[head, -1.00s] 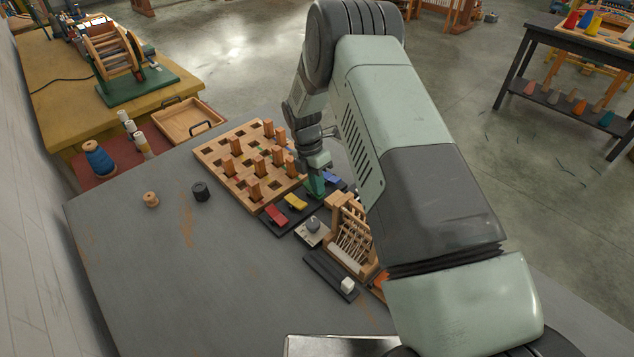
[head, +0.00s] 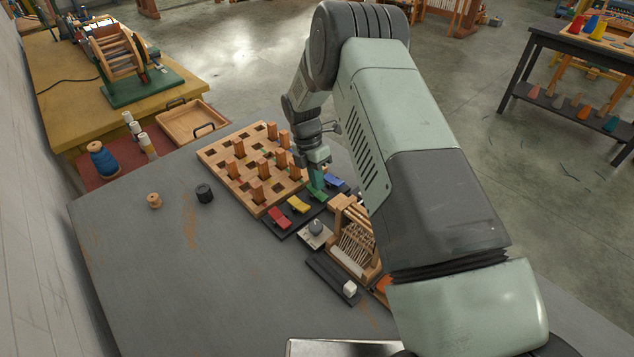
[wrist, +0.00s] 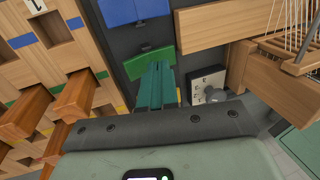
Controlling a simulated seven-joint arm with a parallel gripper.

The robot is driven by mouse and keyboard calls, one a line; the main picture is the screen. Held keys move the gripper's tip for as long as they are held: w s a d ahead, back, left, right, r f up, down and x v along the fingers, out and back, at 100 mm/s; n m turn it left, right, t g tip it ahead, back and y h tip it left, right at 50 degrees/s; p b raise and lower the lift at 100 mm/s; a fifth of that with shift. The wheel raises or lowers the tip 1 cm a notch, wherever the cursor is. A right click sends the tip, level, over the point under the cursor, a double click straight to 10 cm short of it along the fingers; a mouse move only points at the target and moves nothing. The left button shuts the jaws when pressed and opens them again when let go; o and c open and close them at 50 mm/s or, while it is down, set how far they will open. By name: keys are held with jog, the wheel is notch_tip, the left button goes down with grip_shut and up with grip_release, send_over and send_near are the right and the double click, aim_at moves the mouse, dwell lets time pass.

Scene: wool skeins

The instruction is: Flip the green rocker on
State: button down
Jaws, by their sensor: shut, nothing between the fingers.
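The green rocker (wrist: 150,62) sits on a dark strip between the blue rocker (wrist: 135,9) and the yellow rocker (head: 298,204). In the head view the green rocker (head: 318,195) shows only as a small patch below my fingertips. My gripper (head: 316,181) has teal fingers, shut together and empty, pointing down over the strip. In the wrist view the fingers (wrist: 156,84) overlap the near edge of the green rocker. I cannot tell whether they touch it, or which way it is tipped.
The red rocker (head: 279,218) is at the strip's near end. A wooden peg board (head: 225,160) with upright pegs stands close on the left. A grey knob (head: 315,227) and a small wooden loom (head: 352,240) stand close by. The table's left part is mostly clear.

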notch_tip(320, 180, up, 13)
jog(key=shift+f, duration=0.15)
dwell(0.4)
jog(key=s+d+r+m+t, duration=0.1)
jog(key=s+d+r+m, duration=0.1)
jog(key=s+r+m, duration=0.35)
jog(key=s+d+r+m+t+y, duration=0.1)
jog(key=s+d+r+m, duration=0.15)
jog(key=r, duration=0.65)
jog(key=s+d+r+m+t, duration=0.2)
jog(key=s+d+r+m, duration=0.15)
jog(key=r, duration=0.45)
jog(key=s+d+r+m+t, duration=0.2)
jog(key=s+m, duration=0.5)
jog(key=s, duration=0.3)
jog(key=s+d+r+m+t+y, duration=0.1)
jog(key=s+d+m, duration=0.2)
jog(key=s+m, duration=0.5)
jog(key=shift+s+r+t, duration=0.4)
jog(key=shift+s, duration=1.35)
jog(key=shift+d, duration=0.1)
